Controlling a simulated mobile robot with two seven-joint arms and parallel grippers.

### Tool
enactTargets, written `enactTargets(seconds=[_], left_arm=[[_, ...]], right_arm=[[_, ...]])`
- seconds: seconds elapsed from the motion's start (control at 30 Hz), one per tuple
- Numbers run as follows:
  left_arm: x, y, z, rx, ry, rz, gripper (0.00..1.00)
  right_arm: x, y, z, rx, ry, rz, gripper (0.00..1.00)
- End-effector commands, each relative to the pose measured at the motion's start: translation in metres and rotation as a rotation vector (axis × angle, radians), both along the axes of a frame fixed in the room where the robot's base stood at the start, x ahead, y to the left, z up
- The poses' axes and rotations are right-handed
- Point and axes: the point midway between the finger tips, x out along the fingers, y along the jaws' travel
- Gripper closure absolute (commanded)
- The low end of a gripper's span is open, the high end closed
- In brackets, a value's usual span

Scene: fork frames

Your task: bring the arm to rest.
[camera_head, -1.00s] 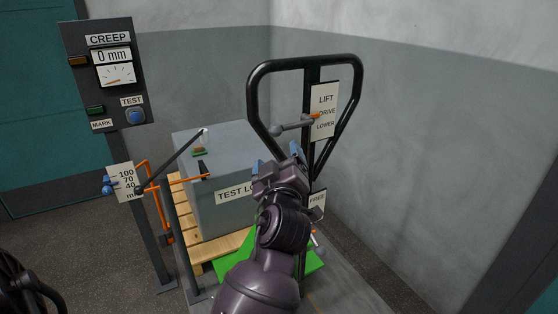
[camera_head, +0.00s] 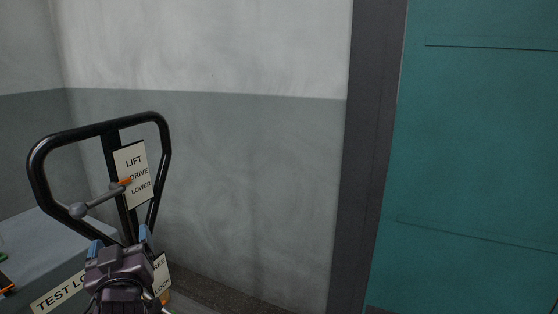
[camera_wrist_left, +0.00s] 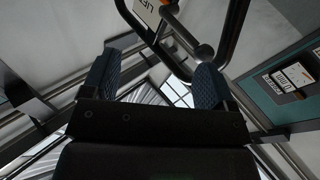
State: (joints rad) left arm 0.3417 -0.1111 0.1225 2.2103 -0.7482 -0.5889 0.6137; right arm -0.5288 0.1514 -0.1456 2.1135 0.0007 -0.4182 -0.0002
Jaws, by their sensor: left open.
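My left gripper (camera_head: 120,240) is at the lower left of the head view, in front of the pallet truck's black loop handle (camera_head: 165,150). Its blue-padded fingers stand apart with nothing between them. In the left wrist view the open fingers (camera_wrist_left: 153,85) frame empty space, and part of the handle (camera_wrist_left: 235,30) shows beyond them. The lever (camera_head: 95,202) with a grey knob sits on the handle by the LIFT, DRIVE, LOWER plate (camera_head: 133,175). Its orange pointer is beside DRIVE. The gripper appears apart from the lever. My right gripper is not in view.
The grey TEST LOAD box (camera_head: 40,250) is at the lower left, partly cut off. A lower plate (camera_head: 161,275) is partly hidden behind my gripper. A grey wall (camera_head: 250,180), a dark post (camera_head: 365,150) and a teal door (camera_head: 480,150) fill the right side.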

Motion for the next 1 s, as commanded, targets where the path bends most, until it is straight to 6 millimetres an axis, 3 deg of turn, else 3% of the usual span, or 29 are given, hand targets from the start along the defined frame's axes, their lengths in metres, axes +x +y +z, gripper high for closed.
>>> enactTargets(seconds=[0.17,0.37,0.57,0.7,0.83,1.0], left_arm=[[-0.006,-0.024,-0.046,0.134,0.138,-0.152,0.2],[-0.041,-0.039,-0.12,0.222,0.3,-0.305,0.2],[-0.104,-0.044,-0.195,0.214,0.464,-0.42,0.2],[-0.159,-0.042,-0.241,0.155,0.58,-0.468,0.2],[-0.213,-0.036,-0.275,0.118,0.694,-0.483,0.2],[-0.264,-0.027,-0.297,0.107,0.793,-0.478,0.2]], right_arm=[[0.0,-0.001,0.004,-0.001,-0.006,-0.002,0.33],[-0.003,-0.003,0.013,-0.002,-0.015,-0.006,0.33],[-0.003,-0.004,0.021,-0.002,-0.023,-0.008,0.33],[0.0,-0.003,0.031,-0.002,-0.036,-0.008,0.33],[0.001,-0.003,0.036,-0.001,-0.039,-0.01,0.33],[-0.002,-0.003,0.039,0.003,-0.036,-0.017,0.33]])
